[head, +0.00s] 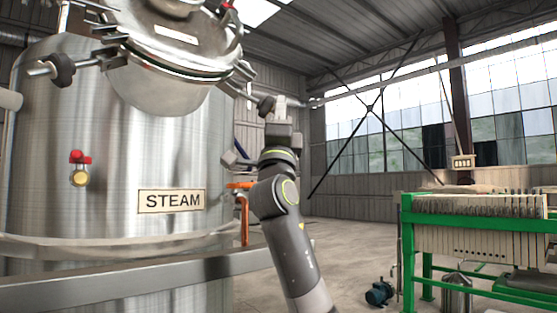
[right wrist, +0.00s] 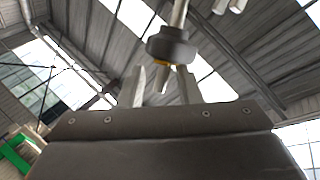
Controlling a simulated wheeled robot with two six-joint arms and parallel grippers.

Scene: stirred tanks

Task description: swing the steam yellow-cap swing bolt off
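The steam tank (head: 120,140) fills the left of the head view, with a STEAM plate (head: 171,201) and a round metal lid (head: 165,75) tilted toward me. A swing bolt (head: 246,92) with a dark knob sticks out at the lid's right side. My right gripper (head: 277,106) is raised beside the knob. In the right wrist view, the dark knob (right wrist: 172,46) with a bit of yellow under it hangs just past the fingertips. The bolt's end shows between the two separated fingers of the right gripper (right wrist: 163,84). Contact cannot be told. My left gripper is not seen.
Another bolt with a dark knob (head: 61,69) sticks out at the lid's left. A red-handled valve (head: 79,168) is on the tank's front. A metal rail (head: 120,283) crosses below.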

